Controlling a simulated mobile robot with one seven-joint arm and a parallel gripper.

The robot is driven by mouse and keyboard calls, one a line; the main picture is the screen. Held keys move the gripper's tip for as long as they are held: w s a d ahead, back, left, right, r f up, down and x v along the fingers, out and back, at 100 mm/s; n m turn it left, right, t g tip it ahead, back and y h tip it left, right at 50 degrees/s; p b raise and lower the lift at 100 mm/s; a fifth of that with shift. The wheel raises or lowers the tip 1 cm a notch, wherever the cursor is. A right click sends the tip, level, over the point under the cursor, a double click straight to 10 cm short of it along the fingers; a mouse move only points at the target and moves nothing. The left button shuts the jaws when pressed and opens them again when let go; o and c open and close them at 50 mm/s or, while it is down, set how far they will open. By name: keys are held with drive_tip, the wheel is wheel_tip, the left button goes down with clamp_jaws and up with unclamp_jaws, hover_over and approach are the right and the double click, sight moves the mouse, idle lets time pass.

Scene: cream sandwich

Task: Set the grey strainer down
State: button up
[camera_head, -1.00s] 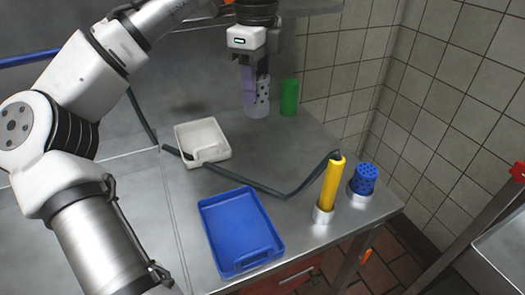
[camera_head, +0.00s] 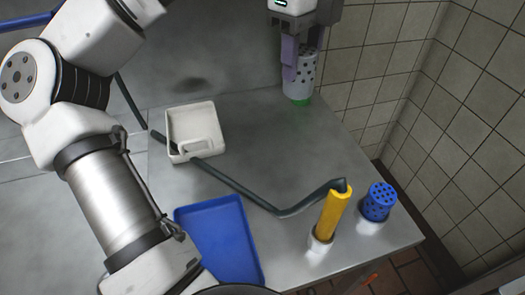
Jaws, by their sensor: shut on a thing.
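The grey strainer (camera_head: 304,77), a pale cylinder with dark round holes, is at the top centre-right of the head view. My gripper (camera_head: 290,72), with purple fingers, is shut on it from above and holds it upright.
On the metal table (camera_head: 300,150) are a white tray (camera_head: 210,124), a blue tray (camera_head: 222,240), a dark bent bar (camera_head: 240,186), a yellow cylinder (camera_head: 332,213) in a pale holder and a blue perforated cup (camera_head: 379,201). A tiled wall (camera_head: 440,130) stands at the right. The table's middle is clear.

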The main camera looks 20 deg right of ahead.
wheel_tip(320, 180, down, 20)
drive_tip(key=shift+b, duration=1)
drive_tip(key=shift+f, duration=0.15)
drive_tip(key=o, duration=1)
wheel_tip(320, 180, up, 12)
drive_tip(key=shift+r, duration=0.2)
